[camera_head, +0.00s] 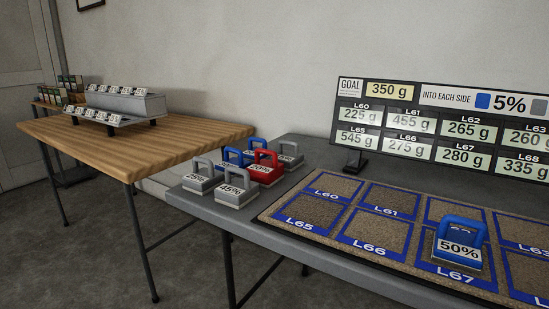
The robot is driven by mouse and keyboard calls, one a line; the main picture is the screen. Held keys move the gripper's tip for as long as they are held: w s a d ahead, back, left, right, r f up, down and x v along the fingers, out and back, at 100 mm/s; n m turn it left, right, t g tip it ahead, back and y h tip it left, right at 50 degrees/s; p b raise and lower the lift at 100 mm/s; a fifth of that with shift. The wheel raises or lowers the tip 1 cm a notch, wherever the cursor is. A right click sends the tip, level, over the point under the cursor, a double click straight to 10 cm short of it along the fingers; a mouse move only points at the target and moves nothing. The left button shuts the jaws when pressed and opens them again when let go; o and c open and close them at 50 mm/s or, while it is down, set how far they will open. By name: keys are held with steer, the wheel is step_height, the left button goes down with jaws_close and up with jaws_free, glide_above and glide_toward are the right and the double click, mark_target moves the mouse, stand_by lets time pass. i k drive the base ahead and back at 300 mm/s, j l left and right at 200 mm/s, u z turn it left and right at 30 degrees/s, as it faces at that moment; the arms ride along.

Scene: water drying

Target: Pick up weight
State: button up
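Several block weights with loop handles stand in a cluster at the left end of the grey table. A grey weight marked 25% (195,186) and a grey weight marked 45% (236,197) are at the front. A red weight (265,174) stands behind them, with two blue weights near it, partly hidden, and a grey weight (290,158) at the back right. A blue weight marked 50% (457,258) sits upright on the L67 square of the mat. My gripper is not in view.
The cork mat (280,214) has blue-framed squares; L60, L61, L65 and L66 are empty. A sign board (397,92) behind it reads goal 350 g and 5%.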

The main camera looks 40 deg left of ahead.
mark_target(233, 159)
steer(key=u, duration=1.85)
steer(key=i+j, duration=0.4)
steer(key=i, duration=0.15)
